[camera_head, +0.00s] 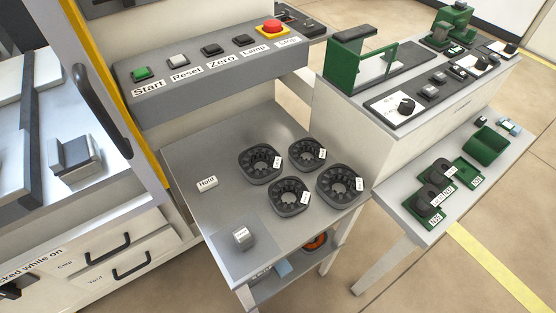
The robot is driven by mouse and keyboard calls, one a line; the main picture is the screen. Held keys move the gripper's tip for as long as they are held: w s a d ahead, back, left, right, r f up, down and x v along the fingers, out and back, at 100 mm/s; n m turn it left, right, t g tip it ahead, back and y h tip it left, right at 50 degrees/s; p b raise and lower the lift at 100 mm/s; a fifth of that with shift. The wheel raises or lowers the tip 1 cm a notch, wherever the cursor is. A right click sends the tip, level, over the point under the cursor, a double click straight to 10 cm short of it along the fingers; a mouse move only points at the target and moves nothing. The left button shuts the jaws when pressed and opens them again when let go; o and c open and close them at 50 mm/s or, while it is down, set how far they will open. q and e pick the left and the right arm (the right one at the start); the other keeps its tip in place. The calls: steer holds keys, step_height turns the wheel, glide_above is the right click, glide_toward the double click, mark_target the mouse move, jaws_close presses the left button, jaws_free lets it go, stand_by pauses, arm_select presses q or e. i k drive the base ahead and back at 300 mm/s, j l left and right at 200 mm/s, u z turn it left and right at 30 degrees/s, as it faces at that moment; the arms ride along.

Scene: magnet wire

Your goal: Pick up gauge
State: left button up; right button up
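No part in view is clearly marked as the gauge. A small silver block (243,236) with an unreadable pale top label sits on a lighter square pad at the front left of the grey table (200,220). A small teal and white item (510,127) lies at the far end of the right bench; it is too small to identify. Neither of my grippers shows in this view.
Several black round slotted holders (260,164) with white tags stand on the grey table near a "Hold" label (207,183). A button panel (210,65) overhangs its back. Green trays (430,198) and a green bin (487,146) sit on the right bench (420,235).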

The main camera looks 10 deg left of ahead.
mark_target(242, 237)
steer(key=u, duration=0.75)
